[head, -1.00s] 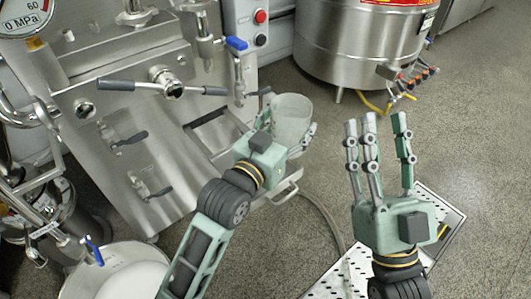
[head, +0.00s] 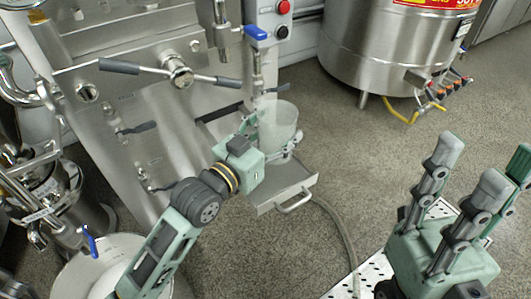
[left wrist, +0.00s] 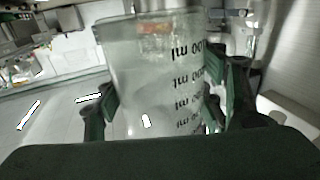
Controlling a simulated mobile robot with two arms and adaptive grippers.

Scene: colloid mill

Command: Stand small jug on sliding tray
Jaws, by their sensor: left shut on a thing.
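The small jug (head: 277,124) is a clear, frosted-looking beaker, roughly upright, in the middle of the head view. My left gripper (head: 273,138) is shut around its sides. In the left wrist view the jug (left wrist: 150,75) fills the middle, with its ml markings upside down, between two dark green fingers. The sliding tray (head: 292,190) is a shallow metal tray with a front handle, sticking out of the machine. The jug appears over the tray's back part; I cannot tell how high above it. My right gripper (head: 482,165) is open and empty at the right.
The steel machine (head: 120,150) with black-gripped handles and a blue-levered valve (head: 257,34) stands just behind and left of the jug. A bucket (head: 75,270) stands lower left. A steel kettle (head: 385,50) is at the back. The speckled floor between is mostly clear, apart from a hose.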

